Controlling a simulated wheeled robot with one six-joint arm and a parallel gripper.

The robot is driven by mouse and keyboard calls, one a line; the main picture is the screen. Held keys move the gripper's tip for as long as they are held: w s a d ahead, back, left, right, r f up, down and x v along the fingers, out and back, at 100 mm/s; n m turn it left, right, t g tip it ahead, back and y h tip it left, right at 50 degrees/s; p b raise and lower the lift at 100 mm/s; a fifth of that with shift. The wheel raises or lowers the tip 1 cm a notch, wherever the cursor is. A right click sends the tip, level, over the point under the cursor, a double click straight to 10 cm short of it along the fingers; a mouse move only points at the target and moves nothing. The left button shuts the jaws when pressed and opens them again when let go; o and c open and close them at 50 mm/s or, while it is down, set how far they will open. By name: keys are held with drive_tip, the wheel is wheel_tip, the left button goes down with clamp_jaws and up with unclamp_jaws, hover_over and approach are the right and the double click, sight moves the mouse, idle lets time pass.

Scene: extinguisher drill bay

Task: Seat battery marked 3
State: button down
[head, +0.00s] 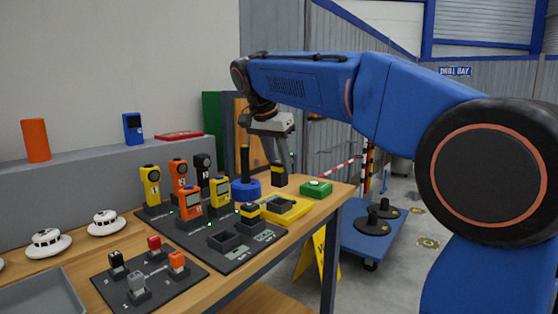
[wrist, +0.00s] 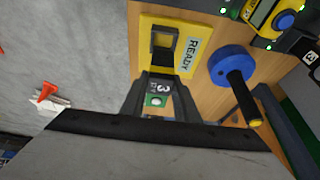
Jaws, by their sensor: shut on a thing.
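My gripper (head: 279,158) is shut on a dark battery with a yellow band (head: 279,178), held upright above the back of the bench. In the wrist view the battery (wrist: 160,87) shows a white 3 between the fingers of my gripper (wrist: 158,98). A yellow holder (head: 293,214) with a dark, apparently empty well lies on the bench, nearer the camera than the held battery and apart from it. In the wrist view the yellow holder (wrist: 148,62) has a READY label. Another black-and-yellow battery (head: 249,212) stands in the dark charging tray (head: 238,259).
A blue round base with an upright black handle (head: 245,188) stands left of the held battery. A green box with a button (head: 316,188) sits to its right. Yellow, orange and black handheld devices (head: 190,204) crowd the tray's left. Beyond the bench is a blue trolley (head: 360,240).

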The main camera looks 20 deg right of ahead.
sight(280, 177)
drive_tip(key=shift+f, duration=2.1)
drive_tip(key=shift+f, duration=1.55)
idle(1.2)
drive_tip(key=c, duration=1)
unclamp_jaws()
drive_tip(key=shift+r, duration=3.45)
